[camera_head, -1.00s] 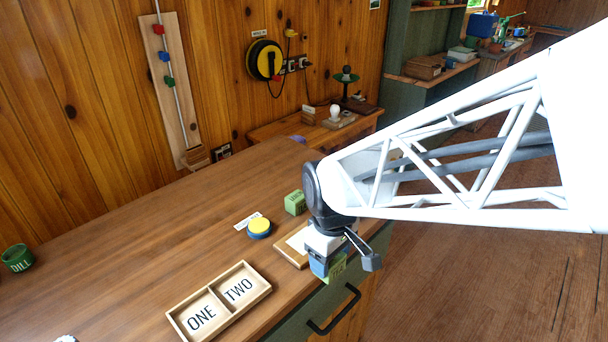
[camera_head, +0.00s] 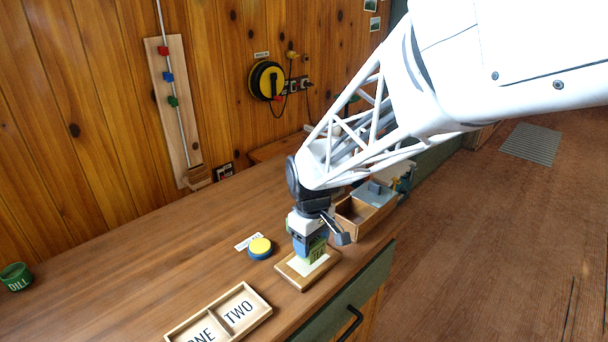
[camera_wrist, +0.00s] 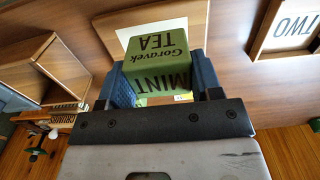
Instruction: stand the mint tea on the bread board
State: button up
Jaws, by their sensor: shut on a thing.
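The mint tea is a green box (camera_head: 317,250) with dark lettering, upright in my gripper (camera_head: 311,246). In the wrist view the box (camera_wrist: 160,58) sits between the blue fingers, which are shut on it, and its MINT TEA lettering shows. The bread board (camera_head: 303,286) is a small wooden board with a pale patch, lying at the counter's front edge. The box is over the board's patch; I cannot tell whether its base touches. The board (camera_wrist: 108,30) also shows behind the box in the wrist view.
A blue and yellow round thing (camera_head: 260,248) lies left of the board, beside a white label. A two-part tray (camera_head: 262,318) marked ONE and TWO is at the front left. An open wooden box (camera_head: 352,222) stands right of my gripper. A green DILL pot (camera_head: 16,277) is far left.

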jog(key=shift+w+a+f, duration=0.1)
jog(key=shift+w+a, duration=0.1)
jog(key=shift+w, duration=0.35)
jog(key=shift+w+a, duration=0.15)
jog(key=shift+w, duration=0.4)
jog(key=shift+f, duration=1.75)
jog(key=shift+f, duration=0.15)
jog(key=o, duration=0.9)
notch_tip(320, 180, up, 12)
jog(key=shift+r, duration=0.15)
jog(key=shift+s+d, duration=0.1)
